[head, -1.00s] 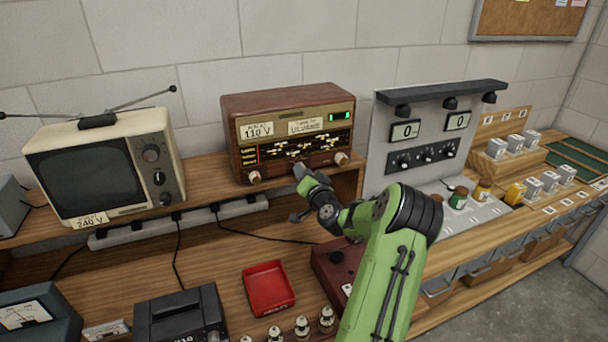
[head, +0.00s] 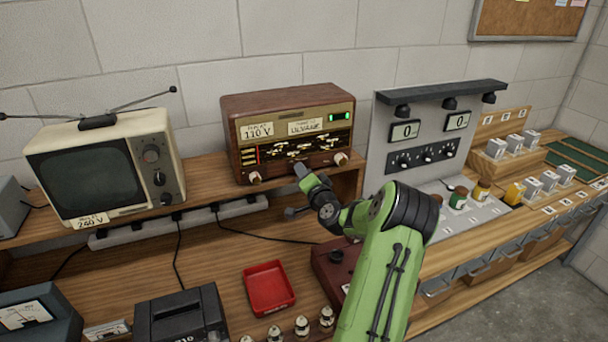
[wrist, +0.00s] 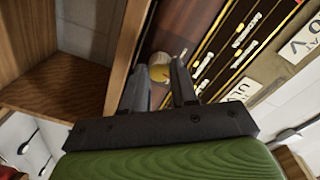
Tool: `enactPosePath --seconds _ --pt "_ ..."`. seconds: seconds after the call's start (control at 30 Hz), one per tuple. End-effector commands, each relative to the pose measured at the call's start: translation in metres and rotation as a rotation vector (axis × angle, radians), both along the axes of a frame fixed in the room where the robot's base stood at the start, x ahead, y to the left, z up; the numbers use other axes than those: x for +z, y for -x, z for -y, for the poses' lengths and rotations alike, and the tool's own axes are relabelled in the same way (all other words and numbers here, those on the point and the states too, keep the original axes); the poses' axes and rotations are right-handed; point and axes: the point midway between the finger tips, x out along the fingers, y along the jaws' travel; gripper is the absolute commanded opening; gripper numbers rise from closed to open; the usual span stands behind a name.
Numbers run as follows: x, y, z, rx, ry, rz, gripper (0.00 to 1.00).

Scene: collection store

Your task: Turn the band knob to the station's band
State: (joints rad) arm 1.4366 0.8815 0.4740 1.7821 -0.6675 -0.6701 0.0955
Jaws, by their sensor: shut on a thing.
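The radio (head: 285,103) is a brown wooden set on the shelf, with a dark dial, a red pointer line and a lit green indicator. Paper labels on its front read 110 V and what looks like a station name, too small to be sure of. Pale knobs sit at its lower left (head: 255,177) and lower right (head: 340,159). My gripper (head: 301,170) is at the lower middle of the front. In the wrist view its two fingers are shut on a small pale knob (wrist: 160,73) beside the dial lettering. The head view hides this knob behind the gripper.
An old television (head: 100,165) stands left on the shelf, with a power strip (head: 180,224) below. A red tray (head: 269,286) and several tubes are on the lower bench. A metered test panel (head: 425,130) stands to the right.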

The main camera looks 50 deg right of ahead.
Motion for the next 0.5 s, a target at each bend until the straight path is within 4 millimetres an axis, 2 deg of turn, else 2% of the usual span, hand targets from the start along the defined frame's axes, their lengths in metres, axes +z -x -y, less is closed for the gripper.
enactPosePath --seconds 0.03,0.07,0.2,0.5 --pt "0.0 0.0006 0.0006 -0.001 0.001 -0.001 0.0" --pt "-0.0001 0.0006 0.0005 -0.001 0.001 -0.001 0.31" --pt "0.0 0.0005 0.0004 -0.001 0.001 -0.001 0.52" --pt "-0.0003 0.002 -0.0006 -0.001 0.002 -0.001 0.54"
